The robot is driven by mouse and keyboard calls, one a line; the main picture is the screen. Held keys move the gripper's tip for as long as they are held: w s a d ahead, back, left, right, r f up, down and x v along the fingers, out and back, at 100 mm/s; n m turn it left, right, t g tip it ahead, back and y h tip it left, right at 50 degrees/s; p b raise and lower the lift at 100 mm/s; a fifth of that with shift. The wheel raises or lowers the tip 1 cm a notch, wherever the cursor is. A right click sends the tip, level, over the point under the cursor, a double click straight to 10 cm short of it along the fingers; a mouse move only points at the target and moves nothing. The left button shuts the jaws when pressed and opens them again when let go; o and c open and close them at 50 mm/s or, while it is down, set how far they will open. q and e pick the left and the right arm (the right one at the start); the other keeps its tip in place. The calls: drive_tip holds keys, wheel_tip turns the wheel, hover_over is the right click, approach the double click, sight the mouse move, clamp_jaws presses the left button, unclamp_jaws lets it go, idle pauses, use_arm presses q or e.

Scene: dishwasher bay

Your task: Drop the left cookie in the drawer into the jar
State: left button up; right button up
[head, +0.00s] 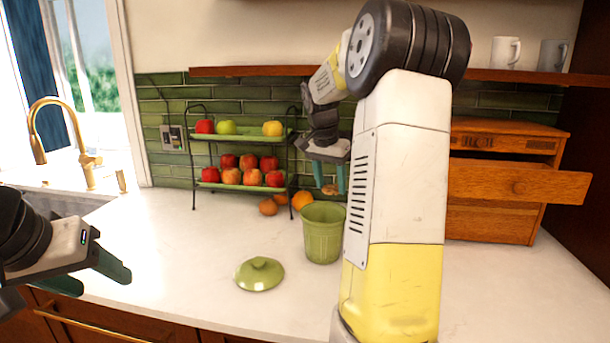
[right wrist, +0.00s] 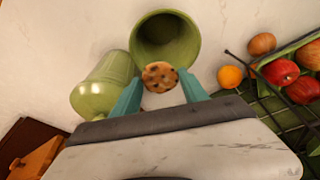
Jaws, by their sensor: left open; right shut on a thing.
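My right gripper (head: 330,178) is shut on a chocolate-chip cookie (head: 330,189), held above the green jar (head: 323,240). In the right wrist view the cookie (right wrist: 160,76) sits between the fingertips of the gripper (right wrist: 160,92), overlapping the near rim of the open jar (right wrist: 165,38). The jar stands upright, and its dark inside shows no contents I can make out. Its green lid (head: 260,274) lies on the counter, left of the jar. The wooden chest's drawer (head: 500,184) is pulled open; its inside is hidden. My left gripper (head: 95,272) is open and empty at the lower left.
A second, paler green jar (right wrist: 105,84) stands beside the open one, hidden behind my right arm in the head view. A fruit rack (head: 240,160) and loose fruit (head: 301,200) stand behind the jar.

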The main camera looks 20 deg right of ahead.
drive_tip(key=shift+w+a+f, duration=0.1)
drive_tip(key=shift+f, duration=2.9)
drive_tip(key=o, duration=0.8)
drive_tip(key=v, duration=0.7)
drive_tip(key=shift+a+r, duration=0.1)
drive_tip(key=shift+r, duration=0.25)
